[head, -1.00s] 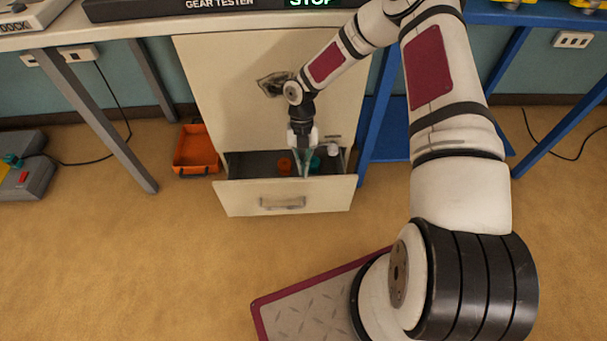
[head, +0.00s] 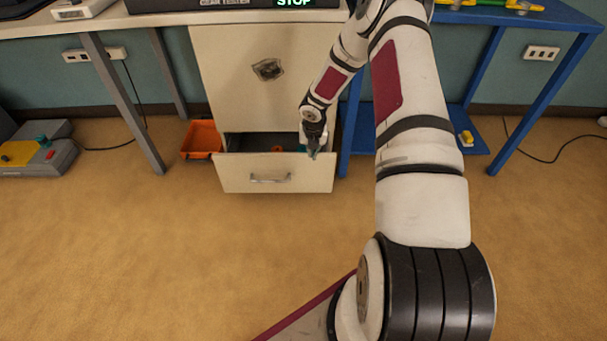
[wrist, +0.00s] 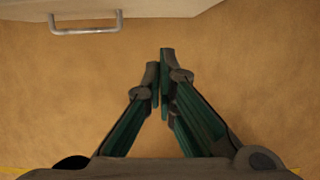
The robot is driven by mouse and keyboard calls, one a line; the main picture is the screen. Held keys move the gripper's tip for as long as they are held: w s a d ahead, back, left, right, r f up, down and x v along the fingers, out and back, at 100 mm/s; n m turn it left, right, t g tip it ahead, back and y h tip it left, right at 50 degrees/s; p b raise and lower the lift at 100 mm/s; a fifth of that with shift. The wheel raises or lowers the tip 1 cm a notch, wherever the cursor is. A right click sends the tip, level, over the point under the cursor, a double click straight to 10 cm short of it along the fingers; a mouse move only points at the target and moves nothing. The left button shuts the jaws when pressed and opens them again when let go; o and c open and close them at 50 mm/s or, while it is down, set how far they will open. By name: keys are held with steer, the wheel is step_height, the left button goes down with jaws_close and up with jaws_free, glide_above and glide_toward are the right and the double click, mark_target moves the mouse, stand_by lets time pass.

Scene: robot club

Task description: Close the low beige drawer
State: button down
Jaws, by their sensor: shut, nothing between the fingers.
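The low beige drawer (head: 240,179) stands open at the bottom of the beige cabinet (head: 234,80) in the head view, with its dark inside showing behind the front. Its metal handle (head: 270,179) also shows at the top left of the wrist view (wrist: 84,29). An orange item (head: 277,149) lies inside. My gripper (head: 312,154) is at the right end of the drawer front, near its top edge; I cannot tell whether it touches. In the wrist view its fingers (wrist: 160,95) are together and empty, with floor beyond them. My arm hides the drawer's right inside.
An orange bin (head: 201,140) sits on the floor left of the drawer. A grey box with a yellow top (head: 35,155) stands far left. Blue table legs (head: 350,125) rise close right of the cabinet. The floor in front is clear.

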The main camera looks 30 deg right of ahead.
steer(key=w+d+f+b, duration=0.3)
steer(key=w+f+b, duration=0.2)
steer(key=f, duration=0.4)
steer(key=shift+d+f+b, duration=0.15)
steer(key=shift+f+b, duration=0.2)
steer(key=shift+b, duration=0.1)
steer(key=shift+w, duration=0.15)
